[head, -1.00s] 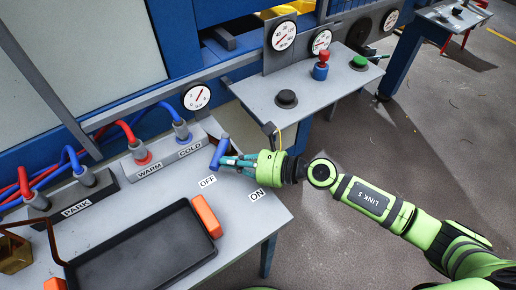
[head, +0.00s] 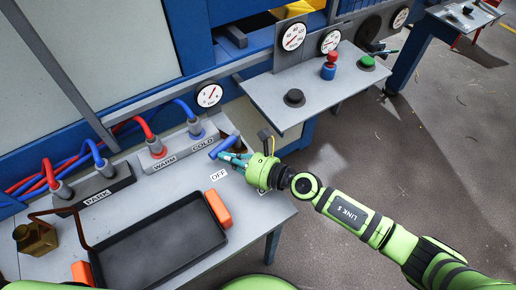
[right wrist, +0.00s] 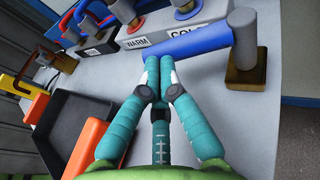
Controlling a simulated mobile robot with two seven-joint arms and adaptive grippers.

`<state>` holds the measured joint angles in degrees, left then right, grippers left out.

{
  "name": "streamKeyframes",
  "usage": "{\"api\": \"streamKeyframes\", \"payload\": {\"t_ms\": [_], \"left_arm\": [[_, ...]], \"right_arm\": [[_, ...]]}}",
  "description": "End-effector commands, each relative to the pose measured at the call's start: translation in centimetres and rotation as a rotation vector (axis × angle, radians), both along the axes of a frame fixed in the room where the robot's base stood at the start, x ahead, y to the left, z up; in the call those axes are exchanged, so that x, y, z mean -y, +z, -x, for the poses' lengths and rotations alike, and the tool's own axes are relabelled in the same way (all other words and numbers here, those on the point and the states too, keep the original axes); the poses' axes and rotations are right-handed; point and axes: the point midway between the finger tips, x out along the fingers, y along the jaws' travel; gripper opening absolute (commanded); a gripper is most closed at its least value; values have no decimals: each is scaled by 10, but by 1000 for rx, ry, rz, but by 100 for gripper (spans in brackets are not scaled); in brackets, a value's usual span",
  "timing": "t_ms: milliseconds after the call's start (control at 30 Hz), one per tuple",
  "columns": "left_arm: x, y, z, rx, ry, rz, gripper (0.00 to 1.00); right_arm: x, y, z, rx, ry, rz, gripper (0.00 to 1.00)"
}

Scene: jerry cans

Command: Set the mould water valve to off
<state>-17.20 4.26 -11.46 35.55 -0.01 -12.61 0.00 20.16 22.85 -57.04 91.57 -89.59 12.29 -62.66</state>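The valve has a blue lever handle (head: 224,146) at the right end of the grey bench, beside the COLD socket. An OFF label (head: 218,175) lies just below the handle's free end; the ON label is mostly hidden by my gripper. My right gripper (head: 234,158) has its teal fingers together, tips (right wrist: 159,66) against or very near the bar's near side; contact is unclear. The bar is not between them. My left gripper is out of view.
A black tray (head: 110,248) with orange handles (head: 218,209) lies left of the gripper. Red and blue hoses plug into the PARK, WARM and COLD blocks behind. A side shelf (head: 262,92) with buttons stands at the right.

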Motion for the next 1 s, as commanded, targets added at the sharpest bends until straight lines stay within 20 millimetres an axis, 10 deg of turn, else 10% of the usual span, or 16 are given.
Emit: {"api": "streamKeyframes", "payload": {"t_ms": [1000], "left_arm": [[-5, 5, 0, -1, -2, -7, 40]], "right_arm": [[-22, 1, -7, 1, 3, -2, 0]]}}
